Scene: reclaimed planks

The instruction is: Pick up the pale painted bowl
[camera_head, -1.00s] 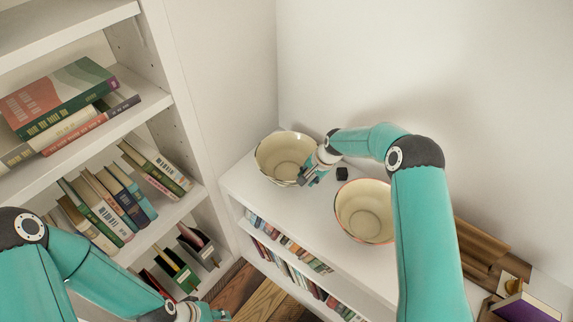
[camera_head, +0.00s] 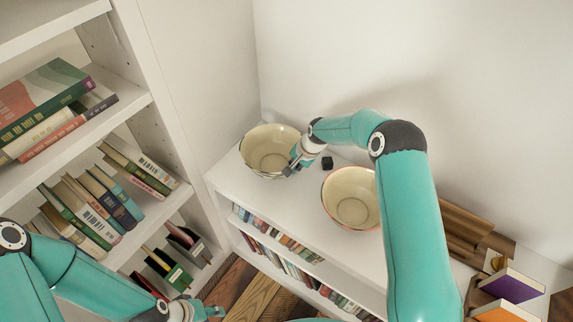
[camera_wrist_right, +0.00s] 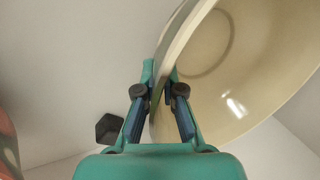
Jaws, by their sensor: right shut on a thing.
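A pale cream bowl (camera_head: 265,146) is at the far left of the white shelf top. My right gripper (camera_head: 292,168) is shut on its right-hand rim. In the right wrist view, the two fingers of the right gripper (camera_wrist_right: 160,82) pinch the wall of the bowl (camera_wrist_right: 250,60), one on each side. I cannot tell whether the bowl touches the shelf top. A second pale bowl (camera_head: 348,198) with a reddish rim stands further right, partly behind my right arm. My left gripper (camera_head: 212,312) is low at the bottom edge, and its fingers are unclear.
A small black block (camera_head: 327,163) lies on the white shelf top (camera_head: 300,205) between the bowls. A tall bookcase (camera_head: 150,100) with books stands at left. Brown planks (camera_head: 470,232) and books (camera_head: 512,286) are at right. A wall rises behind.

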